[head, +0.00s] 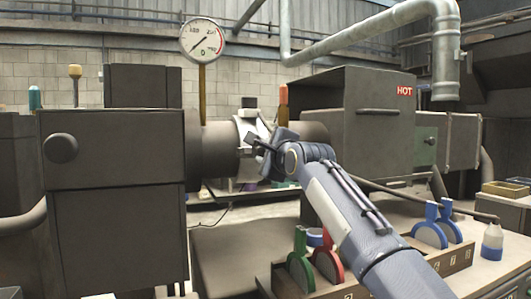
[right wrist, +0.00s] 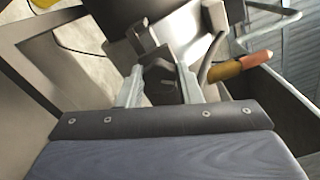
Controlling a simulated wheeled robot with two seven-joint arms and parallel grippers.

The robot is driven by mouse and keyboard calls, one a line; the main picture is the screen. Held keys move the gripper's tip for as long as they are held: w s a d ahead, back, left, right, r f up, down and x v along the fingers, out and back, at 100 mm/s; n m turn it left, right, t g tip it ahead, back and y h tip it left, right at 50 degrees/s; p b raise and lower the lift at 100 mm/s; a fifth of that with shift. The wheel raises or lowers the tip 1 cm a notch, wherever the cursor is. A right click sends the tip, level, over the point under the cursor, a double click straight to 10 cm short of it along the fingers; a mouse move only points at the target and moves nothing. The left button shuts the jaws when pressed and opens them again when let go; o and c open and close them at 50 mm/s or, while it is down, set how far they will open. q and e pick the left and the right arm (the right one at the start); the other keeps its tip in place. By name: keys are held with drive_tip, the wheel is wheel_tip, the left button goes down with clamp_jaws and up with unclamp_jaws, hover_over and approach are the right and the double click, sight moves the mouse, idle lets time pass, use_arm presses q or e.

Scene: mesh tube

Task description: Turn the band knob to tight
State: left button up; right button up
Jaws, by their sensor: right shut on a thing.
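A pale metal band (head: 243,128) wraps the dark horizontal pipe in the middle of the head view, with a dark block (head: 249,102) on its top. My right gripper (head: 262,148) is at the band's front right side. In the right wrist view its two fingers (right wrist: 160,78) stand either side of a dark knob (right wrist: 161,88) with a small light mark and are shut on it. The pale band (right wrist: 125,55) shows behind the knob. In the head view the gripper hides the knob, and its turn position cannot be read. My left gripper is not in view.
A dark box (head: 110,150) stands left of the band and a box marked HOT (head: 350,120) stands right. A pressure gauge (head: 202,40) rises behind. An orange-tipped post (head: 283,97) is close behind the gripper.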

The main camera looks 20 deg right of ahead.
drive_tip(key=m, duration=0.3)
drive_tip(key=shift+m, duration=0.4)
drive_tip(key=m, duration=0.3)
drive_tip(key=shift+m+p, duration=0.3)
drive_tip(key=m, duration=0.2)
drive_tip(key=shift+m+p, duration=0.3)
drive_tip(key=n, duration=3.5)
drive_tip(key=shift+d+f+p, duration=0.2)
drive_tip(key=shift+f+p, duration=0.15)
drive_tip(key=shift+f, duration=0.05)
